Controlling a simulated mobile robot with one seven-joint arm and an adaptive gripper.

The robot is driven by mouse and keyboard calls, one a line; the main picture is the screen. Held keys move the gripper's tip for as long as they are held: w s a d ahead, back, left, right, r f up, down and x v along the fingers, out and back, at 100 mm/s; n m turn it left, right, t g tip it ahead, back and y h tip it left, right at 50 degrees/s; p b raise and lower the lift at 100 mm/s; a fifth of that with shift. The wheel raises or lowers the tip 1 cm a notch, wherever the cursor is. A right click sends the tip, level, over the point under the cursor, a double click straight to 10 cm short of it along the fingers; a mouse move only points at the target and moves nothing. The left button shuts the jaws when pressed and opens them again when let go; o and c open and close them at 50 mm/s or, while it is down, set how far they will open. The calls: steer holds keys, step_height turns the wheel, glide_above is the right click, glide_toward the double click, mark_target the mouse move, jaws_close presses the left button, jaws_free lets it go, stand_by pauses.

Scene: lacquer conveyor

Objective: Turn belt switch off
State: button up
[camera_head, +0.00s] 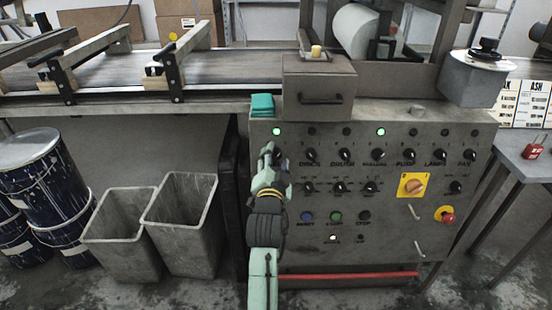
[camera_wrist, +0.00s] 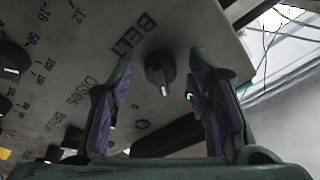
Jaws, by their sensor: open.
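The belt switch (camera_wrist: 160,72) is a dark round knob with a pale pointer mark, beside the printed word BELT on the grey panel. In the wrist view it sits between my gripper's (camera_wrist: 160,62) two spread fingers, with a visible gap on either side. The pointer mark faces toward the bottom of the wrist view. In the head view my gripper (camera_head: 270,154) is at the panel's upper left and hides the belt switch. A green lamp (camera_head: 276,131) is lit just above my gripper there.
The control panel (camera_head: 310,255) carries several other black knobs, a yellow-plated rotary switch (camera_head: 412,186) and a red stop button (camera_head: 448,218). A second lamp (camera_head: 381,132) is lit green. Two grey bins (camera_head: 122,249) stand left of the panel, beside dark drums (camera_head: 52,185).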

steer(key=shift+c, duration=0.4)
jaws_close()
steer(key=shift+n, duration=0.3)
steer(key=n+p, duration=0.1)
steer(key=n, duration=0.1)
steer(key=n+y+p, duration=0.1)
steer(key=n, duration=0.1)
steer(key=n+p, duration=0.1)
steer(key=n, duration=0.1)
steer(key=shift+d+r+y+p, duration=0.15)
steer(key=shift+d+y+p, duration=0.15)
steer(key=shift+p, duration=0.1)
steer(key=n+y, duration=0.1)
steer(key=n, duration=0.3)
steer(key=shift+p, duration=0.4)
steer(key=shift+n+y, duration=0.4)
steer(key=shift+n, duration=1.5)
